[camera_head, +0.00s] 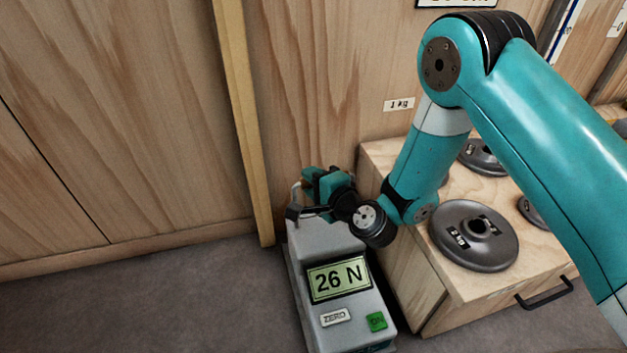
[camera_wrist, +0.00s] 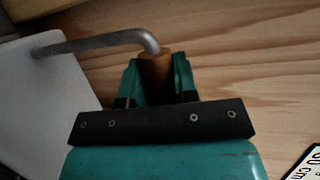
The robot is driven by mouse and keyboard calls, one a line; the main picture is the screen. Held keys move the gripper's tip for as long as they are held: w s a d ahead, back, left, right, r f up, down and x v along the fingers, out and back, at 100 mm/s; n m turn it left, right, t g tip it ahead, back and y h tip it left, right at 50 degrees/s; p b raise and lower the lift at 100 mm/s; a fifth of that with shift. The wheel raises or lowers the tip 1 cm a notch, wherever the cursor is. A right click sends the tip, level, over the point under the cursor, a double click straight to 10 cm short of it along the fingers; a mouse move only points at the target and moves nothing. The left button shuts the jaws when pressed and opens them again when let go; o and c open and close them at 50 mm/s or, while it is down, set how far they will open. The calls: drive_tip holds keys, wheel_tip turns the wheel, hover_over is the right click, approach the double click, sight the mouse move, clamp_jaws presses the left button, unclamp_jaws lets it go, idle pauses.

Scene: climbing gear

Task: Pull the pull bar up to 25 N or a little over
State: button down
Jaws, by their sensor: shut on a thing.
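The force gauge (camera_head: 330,277) is a light grey box on the floor, and its green display (camera_head: 338,280) reads 26 N. Below the display are a ZERO button (camera_head: 336,317) and a green ON button (camera_head: 376,321). My gripper (camera_head: 312,190) is above the far end of the gauge. In the wrist view my gripper (camera_wrist: 155,80) is shut on the brown grip of the pull bar (camera_wrist: 155,65). The bar's bent grey metal rod (camera_wrist: 95,43) runs left from the grip to a pale surface. In the head view the grip is mostly hidden by my gripper.
A wooden box (camera_head: 400,270) with a black handle (camera_head: 545,293) stands right of the gauge. Round metal weights (camera_head: 473,235) lie on it, one marked 2 kg. A wooden wall (camera_head: 120,120) with a post (camera_head: 243,120) is behind. The floor (camera_head: 150,300) at left is clear.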

drive_tip(key=shift+w+d+f+b, duration=0.1)
drive_tip(key=shift+f+b, duration=1.05)
drive_tip(key=shift+w+f+b, duration=0.1)
drive_tip(key=shift+f+b, duration=1)
drive_tip(key=shift+b, duration=0.05)
drive_tip(key=c, duration=1)
unclamp_jaws()
drive_tip(key=shift+o, duration=1)
drive_tip(key=shift+f, duration=0.1)
drive_tip(key=shift+s, duration=0.1)
